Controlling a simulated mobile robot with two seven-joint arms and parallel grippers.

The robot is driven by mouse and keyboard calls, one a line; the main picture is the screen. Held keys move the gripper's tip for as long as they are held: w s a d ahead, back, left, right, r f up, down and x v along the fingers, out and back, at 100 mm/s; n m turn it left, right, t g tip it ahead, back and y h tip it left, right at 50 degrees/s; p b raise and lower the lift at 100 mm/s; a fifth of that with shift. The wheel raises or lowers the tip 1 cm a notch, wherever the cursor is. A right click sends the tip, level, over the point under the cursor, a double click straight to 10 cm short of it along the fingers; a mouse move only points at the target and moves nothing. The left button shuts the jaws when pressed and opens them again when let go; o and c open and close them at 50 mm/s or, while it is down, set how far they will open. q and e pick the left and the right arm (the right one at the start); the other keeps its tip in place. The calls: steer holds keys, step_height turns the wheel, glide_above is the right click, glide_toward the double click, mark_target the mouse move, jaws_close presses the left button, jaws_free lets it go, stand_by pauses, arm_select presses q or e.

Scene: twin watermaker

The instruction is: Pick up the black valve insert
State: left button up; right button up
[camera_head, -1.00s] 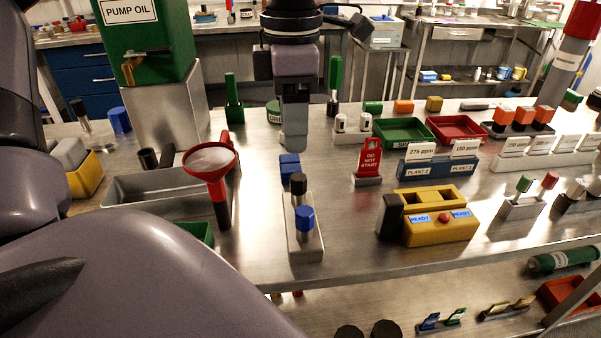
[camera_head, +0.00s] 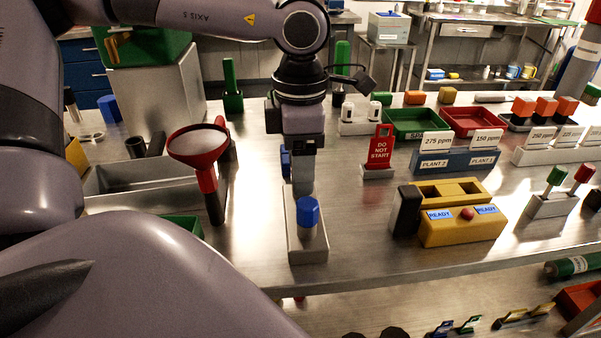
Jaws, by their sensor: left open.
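The grey holder (camera_head: 308,256) stands near the front of the steel table. A blue-capped insert (camera_head: 308,212) stands upright in its front part. The black valve insert is hidden in the head view, behind my left gripper. My left gripper (camera_head: 303,186) points down over the rear part of the holder, just behind the blue-capped insert. It is open; whether its fingers stand around the black insert cannot be seen. My right gripper is not in view.
A red funnel (camera_head: 198,146) stands left of the holder, near a grey tray (camera_head: 100,203). A yellow box with READY labels (camera_head: 462,233) and a red DO NOT START sign (camera_head: 381,148) stand to the right. A blue block (camera_head: 285,162) is partly hidden behind the gripper.

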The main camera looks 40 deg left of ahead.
arm_select(q)
steer(key=c, duration=1.1)
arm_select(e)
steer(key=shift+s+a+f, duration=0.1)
arm_select(q)
step_height(320, 180, up, 28)
steer(key=p, duration=0.5)
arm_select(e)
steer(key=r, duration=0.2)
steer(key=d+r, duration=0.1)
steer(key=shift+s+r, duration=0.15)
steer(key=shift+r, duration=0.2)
arm_select(q)
steer(key=o, duration=0.5)
steer(key=shift+c, duration=0.2)
steer(key=c, duration=0.4)
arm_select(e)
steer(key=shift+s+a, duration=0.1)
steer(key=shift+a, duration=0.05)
